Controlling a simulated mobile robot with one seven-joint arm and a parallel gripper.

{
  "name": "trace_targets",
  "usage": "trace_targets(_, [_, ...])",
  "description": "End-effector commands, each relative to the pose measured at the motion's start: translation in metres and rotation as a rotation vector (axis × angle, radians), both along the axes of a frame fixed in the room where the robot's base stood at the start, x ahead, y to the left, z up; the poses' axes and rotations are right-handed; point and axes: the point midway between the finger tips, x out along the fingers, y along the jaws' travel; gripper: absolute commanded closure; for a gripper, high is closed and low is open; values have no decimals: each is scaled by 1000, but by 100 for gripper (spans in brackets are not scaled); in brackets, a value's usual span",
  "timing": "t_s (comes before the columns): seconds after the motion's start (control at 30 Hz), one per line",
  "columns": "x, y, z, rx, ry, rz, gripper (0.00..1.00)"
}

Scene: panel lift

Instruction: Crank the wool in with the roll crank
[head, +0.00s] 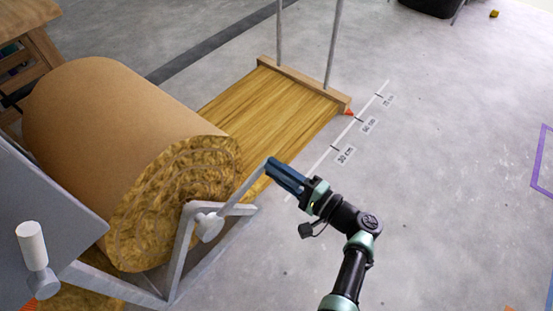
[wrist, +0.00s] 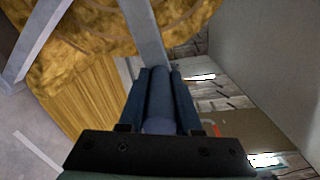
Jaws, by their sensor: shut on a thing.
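The wool roll (head: 110,140), wrapped in brown paper with yellow wool at its end, rests in a grey metal frame. The roll crank (head: 236,197) has its arm running up and right from a pale hub (head: 208,226). My gripper (head: 277,168) is shut on the crank's handle, and its fingers hide most of it in the head view. In the wrist view the handle (wrist: 160,95) lies between my fingers. A flat wool strip (head: 262,108) runs from the roll to a wooden bar (head: 305,84), with a red pointer (head: 349,112) at the bar's near end.
A white scale line (head: 345,133) with small labels lies on the floor beside the strip; the pointer is near the middle mark. A grey panel with a white knob (head: 32,245) stands at left. A wooden table (head: 28,45) is at upper left.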

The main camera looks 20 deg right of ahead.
Motion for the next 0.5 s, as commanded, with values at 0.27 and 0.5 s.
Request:
trace_targets(0.27, [-3,0,-5,17,16,-6,100])
trace_targets(0.5, [-3,0,-6,17,15,-4,100])
